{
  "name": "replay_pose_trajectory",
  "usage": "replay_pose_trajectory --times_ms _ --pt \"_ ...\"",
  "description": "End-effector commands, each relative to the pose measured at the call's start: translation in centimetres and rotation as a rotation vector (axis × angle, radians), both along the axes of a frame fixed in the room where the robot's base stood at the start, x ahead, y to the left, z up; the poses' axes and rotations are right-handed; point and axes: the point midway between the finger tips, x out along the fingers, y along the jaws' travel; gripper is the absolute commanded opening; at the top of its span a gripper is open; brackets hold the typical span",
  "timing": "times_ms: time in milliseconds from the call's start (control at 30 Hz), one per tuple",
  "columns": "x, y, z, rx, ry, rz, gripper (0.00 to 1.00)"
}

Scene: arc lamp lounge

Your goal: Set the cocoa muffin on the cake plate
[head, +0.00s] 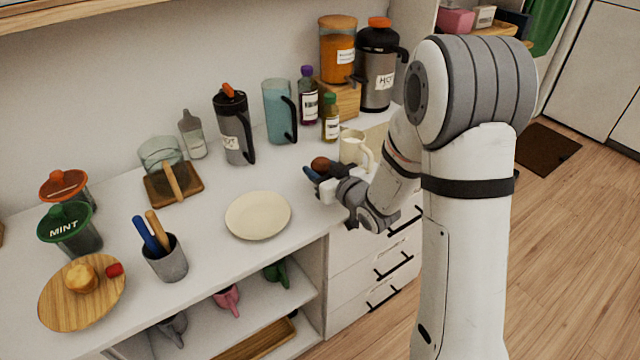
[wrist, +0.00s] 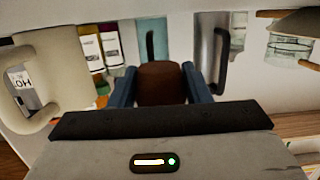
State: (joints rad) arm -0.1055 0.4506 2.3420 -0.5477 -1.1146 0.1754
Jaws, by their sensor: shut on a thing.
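The cocoa muffin (head: 320,164) is dark brown and sits between the blue fingers of my gripper (head: 311,176), which is shut on it. In the wrist view the muffin (wrist: 161,83) shows between both fingers of my gripper (wrist: 161,88). The gripper is near the counter's front edge, to the right of the cake plate. The cake plate (head: 258,215) is a round cream plate, empty, on the white counter. The muffin's underside is hidden, and its height over the counter is hard to tell.
A cream mug (head: 355,148) stands close behind the gripper. Bottles and a teal pitcher (head: 280,111) stand at the back. A grey cup with utensils (head: 166,258) and a wooden board with a pastry (head: 60,309) are left of the plate. Counter between plate and gripper is clear.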

Motion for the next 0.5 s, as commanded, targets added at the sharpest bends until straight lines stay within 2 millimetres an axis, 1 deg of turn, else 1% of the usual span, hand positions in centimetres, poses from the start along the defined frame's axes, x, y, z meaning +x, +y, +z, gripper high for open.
replay_pose_trajectory --times_ms 200,267,367,500 --pt "0.1 -0.3 -3.1 0.001 0.003 -0.006 0.18" --pt "0.1 -0.4 -3.8 0.0 0.004 -0.007 0.18" --pt "0.1 -0.4 -4.2 0.0 -0.001 -0.009 0.18" --pt "0.1 -0.5 -4.2 0.001 -0.002 -0.01 0.18"
